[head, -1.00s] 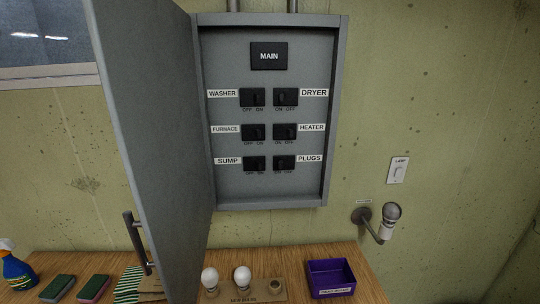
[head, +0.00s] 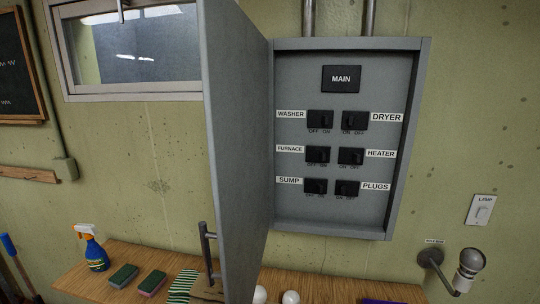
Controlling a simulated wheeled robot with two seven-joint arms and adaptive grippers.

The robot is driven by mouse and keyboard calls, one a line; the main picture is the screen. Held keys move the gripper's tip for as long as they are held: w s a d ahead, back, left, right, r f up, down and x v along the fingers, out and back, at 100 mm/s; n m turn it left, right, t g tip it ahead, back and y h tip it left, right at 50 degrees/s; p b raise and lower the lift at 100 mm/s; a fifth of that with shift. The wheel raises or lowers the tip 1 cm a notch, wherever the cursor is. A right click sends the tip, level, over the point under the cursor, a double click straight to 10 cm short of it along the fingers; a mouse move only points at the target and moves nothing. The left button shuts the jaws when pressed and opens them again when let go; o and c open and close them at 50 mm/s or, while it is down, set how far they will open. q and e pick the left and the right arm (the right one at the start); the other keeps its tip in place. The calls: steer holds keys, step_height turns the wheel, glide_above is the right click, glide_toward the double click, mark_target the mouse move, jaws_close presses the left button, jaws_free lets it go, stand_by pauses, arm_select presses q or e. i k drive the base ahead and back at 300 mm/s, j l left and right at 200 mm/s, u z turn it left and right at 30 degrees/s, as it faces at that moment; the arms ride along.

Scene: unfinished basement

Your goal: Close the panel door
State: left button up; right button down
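The grey panel door (head: 238,150) stands wide open, hinged on the left side of the breaker panel (head: 422,150) and jutting out toward me. Its bar handle (head: 207,255) is near the lower free edge. Inside the panel are the MAIN switch (head: 341,79) and several labelled black breakers, such as the washer breaker (head: 320,119) and the plugs breaker (head: 347,188). Neither of my grippers shows in the head view.
A wooden bench (head: 330,286) runs below the panel. On it are a blue spray bottle (head: 91,248), sponges (head: 124,276) and light bulbs (head: 290,297). A wall lamp (head: 468,268) and a lamp switch (head: 481,211) are at the right. A window (head: 140,50) is behind the door.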

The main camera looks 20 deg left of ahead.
mark_target(234, 53)
steer(key=i+j+z, duration=0.1)
steer(key=j, duration=0.3)
steer(key=i+j+z, duration=0.15)
steer(key=j, duration=0.25)
steer(key=j+z, duration=0.1)
steer(key=j, duration=0.3)
